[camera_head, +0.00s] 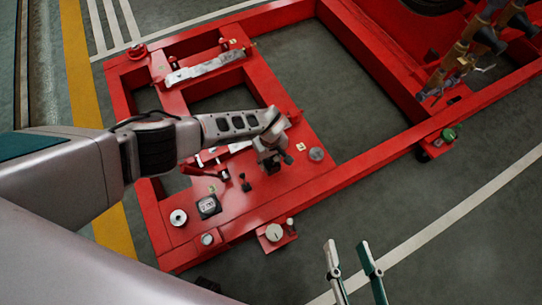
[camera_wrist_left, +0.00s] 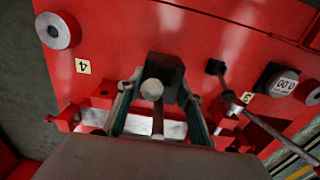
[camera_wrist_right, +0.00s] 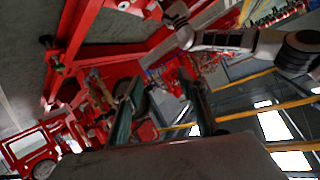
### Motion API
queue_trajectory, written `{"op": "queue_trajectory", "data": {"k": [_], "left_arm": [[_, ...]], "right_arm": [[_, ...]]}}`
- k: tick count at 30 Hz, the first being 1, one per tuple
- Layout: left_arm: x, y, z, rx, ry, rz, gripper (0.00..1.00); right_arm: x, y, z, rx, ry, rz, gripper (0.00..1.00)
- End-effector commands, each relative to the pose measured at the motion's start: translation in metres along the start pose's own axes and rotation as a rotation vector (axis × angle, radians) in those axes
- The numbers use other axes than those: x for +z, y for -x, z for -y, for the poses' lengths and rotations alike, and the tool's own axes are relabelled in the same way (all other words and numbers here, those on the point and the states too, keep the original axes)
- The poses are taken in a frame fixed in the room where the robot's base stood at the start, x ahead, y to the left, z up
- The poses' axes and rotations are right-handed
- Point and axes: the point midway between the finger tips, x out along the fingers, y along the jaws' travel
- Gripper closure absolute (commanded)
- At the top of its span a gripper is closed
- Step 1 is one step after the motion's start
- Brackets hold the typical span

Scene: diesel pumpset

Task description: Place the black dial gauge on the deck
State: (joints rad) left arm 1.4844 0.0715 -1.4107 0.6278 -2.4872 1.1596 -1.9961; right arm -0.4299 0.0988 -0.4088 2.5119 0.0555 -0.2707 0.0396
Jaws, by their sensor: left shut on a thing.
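My left gripper (camera_head: 268,150) is over the red deck (camera_head: 300,180), shut on a dark object that I take to be the black dial gauge (camera_head: 272,166). In the left wrist view the gauge (camera_wrist_left: 167,72) shows as a black block with a pale round knob between the fingers; no dial face is readable. The fingers hide part of it, and I cannot tell whether it touches the deck. My right gripper (camera_head: 348,246) is open and empty, in front of the frame; its parted fingers also show in the right wrist view (camera_wrist_right: 165,90).
A black box with a white readout (camera_head: 208,206), a silver ring (camera_head: 178,217) and a small black upright piece (camera_head: 245,183) stand on the deck left of the gripper. A grey disc (camera_head: 316,154) sits to its right. A round-topped part (camera_head: 274,232) is at the front edge.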

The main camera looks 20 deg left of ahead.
Motion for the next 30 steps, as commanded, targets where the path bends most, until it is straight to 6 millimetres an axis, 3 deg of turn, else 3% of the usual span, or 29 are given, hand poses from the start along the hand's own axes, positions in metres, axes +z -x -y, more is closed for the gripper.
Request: {"op": "queue_trajectory", "data": {"k": [11,26,27,28,30], "left_arm": [[0.003,-0.042,0.001,-0.003,0.0,0.005,1.0],[0.0,-0.045,-0.001,0.002,-0.001,-0.001,1.0],[-0.001,-0.044,0.0,0.0,0.0,-0.001,0.54],[-0.001,-0.044,0.0,0.0,0.0,-0.001,0.48],[-0.001,-0.044,-0.001,0.001,0.0,-0.002,0.48]], "right_arm": [[0.017,-0.003,0.021,-0.023,-0.225,-0.012,0.6],[0.016,-0.003,0.026,-0.029,-0.275,-0.023,0.6],[0.014,-0.003,0.027,-0.031,-0.276,-0.026,0.6],[0.014,-0.003,0.027,-0.031,-0.275,-0.026,0.6],[0.014,-0.003,0.027,-0.032,-0.275,-0.026,0.6]]}}
